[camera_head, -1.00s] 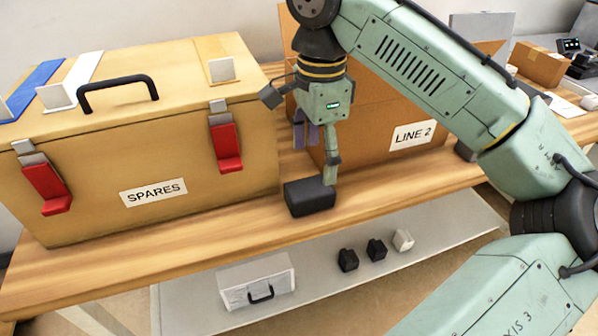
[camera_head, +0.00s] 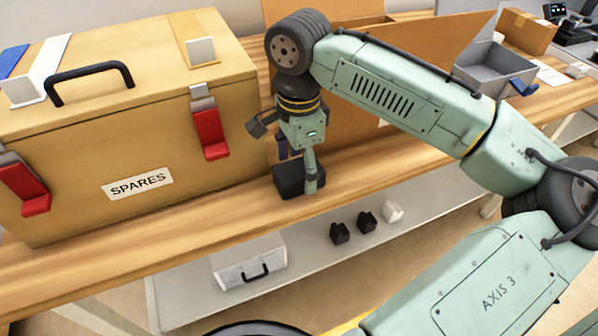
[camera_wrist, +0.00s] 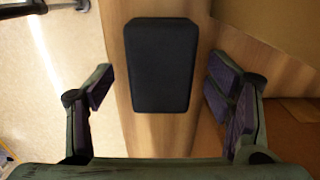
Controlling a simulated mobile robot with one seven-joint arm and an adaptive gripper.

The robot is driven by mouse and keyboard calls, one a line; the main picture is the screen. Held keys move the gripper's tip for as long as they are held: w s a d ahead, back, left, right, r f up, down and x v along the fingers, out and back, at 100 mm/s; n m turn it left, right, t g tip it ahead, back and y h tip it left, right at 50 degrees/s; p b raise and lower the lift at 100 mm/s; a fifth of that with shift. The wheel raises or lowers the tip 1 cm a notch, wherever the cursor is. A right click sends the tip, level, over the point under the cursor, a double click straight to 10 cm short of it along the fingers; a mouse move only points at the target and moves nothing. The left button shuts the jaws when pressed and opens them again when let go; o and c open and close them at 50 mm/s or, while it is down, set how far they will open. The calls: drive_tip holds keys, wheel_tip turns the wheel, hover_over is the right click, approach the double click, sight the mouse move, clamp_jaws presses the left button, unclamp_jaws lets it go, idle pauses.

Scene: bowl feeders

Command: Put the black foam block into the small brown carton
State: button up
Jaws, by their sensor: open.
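The black foam block (camera_head: 290,180) lies on the wooden bench in front of the large brown carton. In the wrist view the block (camera_wrist: 161,68) shows whole between my gripper's spread fingers, with bare wood on both sides. My gripper (camera_head: 298,168) points down over the block, open and empty; its near finger hides part of the block. Whether a finger touches it in the head view I cannot tell. A small brown carton (camera_head: 526,32) with a pale tape strip stands at the far back right, well away from my gripper; its inside is not visible.
A yellow SPARES chest (camera_head: 80,170) with red latches stands close left of my gripper. The large brown carton (camera_head: 350,125) with raised flaps is right behind it. A grey bin (camera_head: 492,75) stands right. A lower shelf holds a white case (camera_head: 248,265) and small blocks.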

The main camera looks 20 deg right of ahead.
drive_tip(key=shift+f, duration=0.7)
drive_tip(key=shift+c, duration=0.4)
drive_tip(key=c, duration=1)
drive_tip(key=shift+r, duration=0.15)
drive_tip(key=shift+c, duration=0.2)
